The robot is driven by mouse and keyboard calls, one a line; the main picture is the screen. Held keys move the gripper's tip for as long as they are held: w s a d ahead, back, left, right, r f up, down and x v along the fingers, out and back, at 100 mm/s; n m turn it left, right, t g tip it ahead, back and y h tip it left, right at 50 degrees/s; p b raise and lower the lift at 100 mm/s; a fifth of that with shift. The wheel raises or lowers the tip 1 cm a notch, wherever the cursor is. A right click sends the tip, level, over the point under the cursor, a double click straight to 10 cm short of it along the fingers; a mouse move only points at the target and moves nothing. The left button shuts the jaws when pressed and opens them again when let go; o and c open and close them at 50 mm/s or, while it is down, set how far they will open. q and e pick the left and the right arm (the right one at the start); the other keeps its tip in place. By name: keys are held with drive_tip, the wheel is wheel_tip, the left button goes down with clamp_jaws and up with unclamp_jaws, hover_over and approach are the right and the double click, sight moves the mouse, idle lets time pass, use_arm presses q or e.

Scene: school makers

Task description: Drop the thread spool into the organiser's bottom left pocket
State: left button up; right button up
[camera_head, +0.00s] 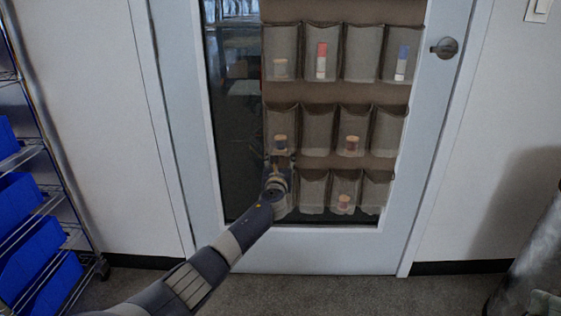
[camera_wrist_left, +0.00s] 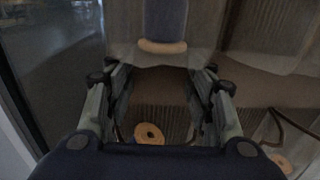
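The organiser (camera_head: 327,93) hangs on the door, with rows of see-through pockets. My left gripper (camera_head: 281,162) is at its bottom left pocket (camera_head: 281,207), largely covering that pocket in the head view. In the left wrist view the fingers of my left gripper (camera_wrist_left: 160,88) are spread wide, with nothing clamped between them. A thread spool's tan ring end (camera_wrist_left: 149,133) shows low between the fingers, apart from both, apparently inside the bottom left pocket; the rest of it is hidden. My right gripper is not in view.
A dark spool with a tan end (camera_wrist_left: 162,46) sits in the pocket just above. Other pockets hold a red item (camera_head: 321,58), a blue item (camera_head: 402,60) and a spool (camera_head: 344,202). A rack of blue bins (camera_head: 30,230) stands left; a door knob (camera_head: 445,48) is right.

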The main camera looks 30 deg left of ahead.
use_arm(q)
drive_tip(key=shift+s, duration=0.15)
drive_tip(key=v, duration=1.1)
drive_tip(key=shift+s+d, duration=0.2)
drive_tip(key=shift+s, duration=0.15)
